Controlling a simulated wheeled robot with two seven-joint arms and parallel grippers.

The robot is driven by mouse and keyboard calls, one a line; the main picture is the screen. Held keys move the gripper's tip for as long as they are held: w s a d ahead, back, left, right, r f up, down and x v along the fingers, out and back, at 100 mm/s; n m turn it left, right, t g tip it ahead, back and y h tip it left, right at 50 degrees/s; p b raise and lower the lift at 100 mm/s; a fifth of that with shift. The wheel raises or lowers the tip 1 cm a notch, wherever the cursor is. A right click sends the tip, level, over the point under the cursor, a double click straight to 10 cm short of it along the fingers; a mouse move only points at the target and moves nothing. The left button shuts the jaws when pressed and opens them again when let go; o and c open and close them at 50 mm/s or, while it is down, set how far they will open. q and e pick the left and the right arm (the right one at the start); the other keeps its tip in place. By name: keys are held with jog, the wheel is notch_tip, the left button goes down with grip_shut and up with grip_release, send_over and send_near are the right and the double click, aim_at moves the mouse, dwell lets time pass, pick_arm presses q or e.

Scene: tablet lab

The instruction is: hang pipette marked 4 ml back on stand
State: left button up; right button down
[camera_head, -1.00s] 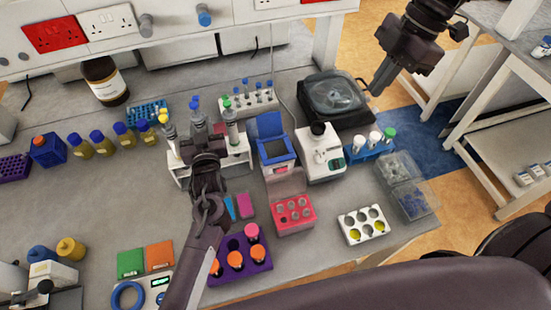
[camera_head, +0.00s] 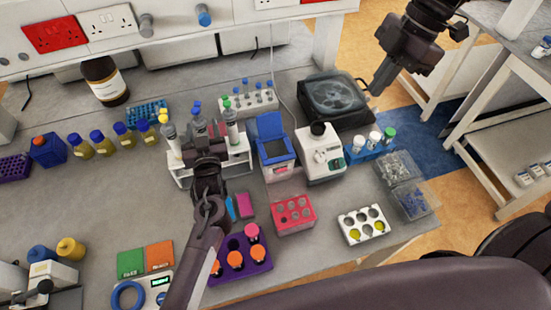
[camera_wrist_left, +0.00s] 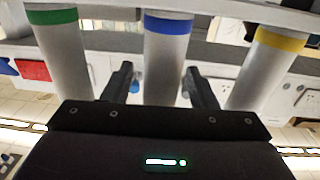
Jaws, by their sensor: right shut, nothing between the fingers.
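A white stand (camera_head: 182,171) on the bench holds upright pipettes with yellow (camera_head: 168,131), blue (camera_head: 198,122) and green (camera_head: 231,127) markings. The left wrist view shows the green-banded (camera_wrist_left: 66,60), blue-banded (camera_wrist_left: 166,60) and yellow-banded (camera_wrist_left: 268,65) barrels side by side. I cannot read any volume mark. My left gripper (camera_wrist_left: 160,80) is open, its fingers on either side of the blue-banded barrel; whether one touches it I cannot tell. In the head view its arm hides part of the stand.
A blue-lidded device (camera_head: 275,150) and a white device (camera_head: 320,152) stand right of the stand. A white tube rack (camera_head: 262,104) is behind. A purple rack (camera_head: 262,262) and pink rack (camera_head: 293,218) lie in front. Bottles (camera_head: 100,142) stand left; the left-middle bench is clear.

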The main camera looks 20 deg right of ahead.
pick_arm(q)
jog(key=shift+s+f, duration=0.1)
jog(key=shift+s+f, duration=0.1)
jog(key=shift+s, duration=0.15)
jog(key=s+b, duration=0.2)
jog(key=s, duration=0.5)
jog(key=shift+a+r+b, duration=0.2)
jog(key=shift+r+b, duration=0.05)
jog(key=shift+b, duration=0.1)
